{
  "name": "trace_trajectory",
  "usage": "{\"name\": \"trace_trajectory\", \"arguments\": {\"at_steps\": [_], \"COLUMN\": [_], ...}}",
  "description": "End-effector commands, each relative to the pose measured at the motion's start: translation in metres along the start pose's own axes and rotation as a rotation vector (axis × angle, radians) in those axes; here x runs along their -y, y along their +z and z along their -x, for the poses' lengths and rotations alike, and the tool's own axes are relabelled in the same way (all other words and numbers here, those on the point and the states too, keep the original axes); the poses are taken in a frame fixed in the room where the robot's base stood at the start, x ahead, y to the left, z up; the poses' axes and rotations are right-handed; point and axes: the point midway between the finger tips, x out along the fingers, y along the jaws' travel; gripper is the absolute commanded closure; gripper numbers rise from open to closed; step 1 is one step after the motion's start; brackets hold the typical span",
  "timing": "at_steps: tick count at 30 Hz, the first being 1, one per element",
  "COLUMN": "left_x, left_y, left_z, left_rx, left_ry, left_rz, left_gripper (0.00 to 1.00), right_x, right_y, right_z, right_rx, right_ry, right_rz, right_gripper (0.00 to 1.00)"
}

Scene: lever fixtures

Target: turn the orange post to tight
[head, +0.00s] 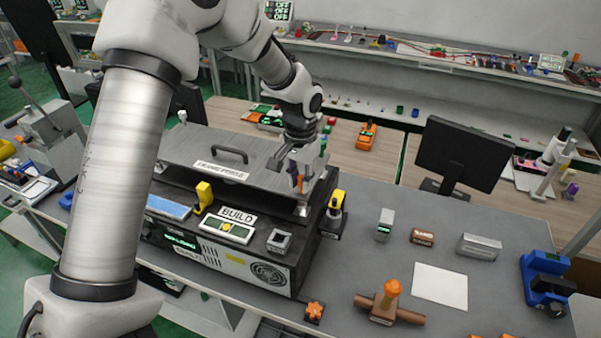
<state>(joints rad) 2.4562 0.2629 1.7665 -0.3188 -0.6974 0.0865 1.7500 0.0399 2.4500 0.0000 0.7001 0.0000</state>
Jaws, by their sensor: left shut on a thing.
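A small orange post (300,184) stands at the right end of the grey-topped machine (190,148), partly hidden by my gripper. A blue part shows beside it. My left gripper (293,168) reaches down over this end from above and is shut on the post. The fingertips are small and partly hidden, so the exact contact does not show. I cannot read any tight mark near the post. My right gripper is not in view.
The machine has a black handle (222,152), a yellow lever (203,195) and a yellow-black fixture (334,212) at its right side. A brown block with an orange knob (389,290), a white sheet (440,286) and a monitor (462,152) stand to the right.

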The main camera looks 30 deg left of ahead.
Motion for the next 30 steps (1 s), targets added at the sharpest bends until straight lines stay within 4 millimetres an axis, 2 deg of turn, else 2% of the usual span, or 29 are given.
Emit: {"name": "trace_trajectory", "arguments": {"at_steps": [3, 12, 30], "left_x": [0.000, 0.001, 0.001], "left_y": [0.001, 0.001, 0.001], "left_z": [0.000, -0.001, -0.003], "left_rx": [0.004, 0.004, 0.004], "left_ry": [0.001, 0.001, 0.002], "left_rz": [-0.091, -0.257, -0.311], "left_gripper": [1.00, 1.00, 1.00], "right_x": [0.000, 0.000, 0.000], "right_y": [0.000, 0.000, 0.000], "right_z": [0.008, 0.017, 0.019], "right_rx": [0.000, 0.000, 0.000], "right_ry": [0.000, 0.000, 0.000], "right_rz": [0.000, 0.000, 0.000], "right_gripper": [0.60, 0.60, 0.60]}}
